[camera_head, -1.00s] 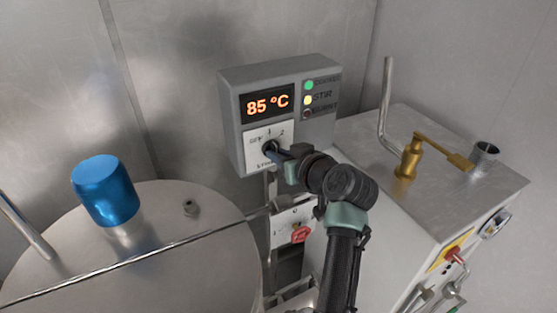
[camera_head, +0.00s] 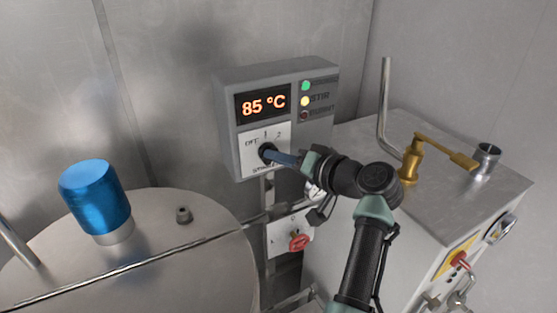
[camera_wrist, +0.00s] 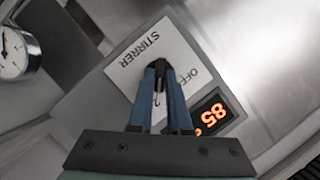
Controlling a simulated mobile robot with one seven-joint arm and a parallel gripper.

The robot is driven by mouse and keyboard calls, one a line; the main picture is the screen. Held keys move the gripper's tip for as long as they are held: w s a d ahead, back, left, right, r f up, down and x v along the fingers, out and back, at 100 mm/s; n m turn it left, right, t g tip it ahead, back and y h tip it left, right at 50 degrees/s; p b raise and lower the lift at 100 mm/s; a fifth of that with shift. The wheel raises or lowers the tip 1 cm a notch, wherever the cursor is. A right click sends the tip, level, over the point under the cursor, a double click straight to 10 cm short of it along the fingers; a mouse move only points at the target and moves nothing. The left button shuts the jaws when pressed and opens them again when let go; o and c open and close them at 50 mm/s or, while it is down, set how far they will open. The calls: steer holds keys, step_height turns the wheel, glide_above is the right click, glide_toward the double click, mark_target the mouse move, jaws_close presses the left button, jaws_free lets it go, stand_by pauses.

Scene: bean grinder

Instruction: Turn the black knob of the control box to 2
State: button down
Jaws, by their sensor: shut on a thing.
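Below the display is a white dial plate (camera_head: 284,140) marked OFF, 1, 2 and STIRRER. The black knob (camera_head: 263,150) sits on this plate, partly covered by my gripper. My gripper (camera_head: 268,154) reaches it from the right with its blue fingers. In the wrist view the two fingertips (camera_wrist: 160,70) are shut on the black knob (camera_wrist: 160,77), one on each side. The mark the knob points at is hidden by the fingers.
A red knob (camera_head: 299,241) on a lower plate sits below my gripper. A steel drum with a blue cap (camera_head: 95,197) stands at the left. A metal cabinet with a brass tap (camera_head: 411,165) and a bent pipe (camera_head: 385,120) stands at the right. A gauge (camera_wrist: 15,52) shows in the wrist view.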

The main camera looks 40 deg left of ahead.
stand_by(0.5)
steer(key=c, duration=0.9)
jaws_free()
steer(key=shift+o, duration=0.2)
steer(key=b+v, duration=0.3)
steer(key=v, duration=1)
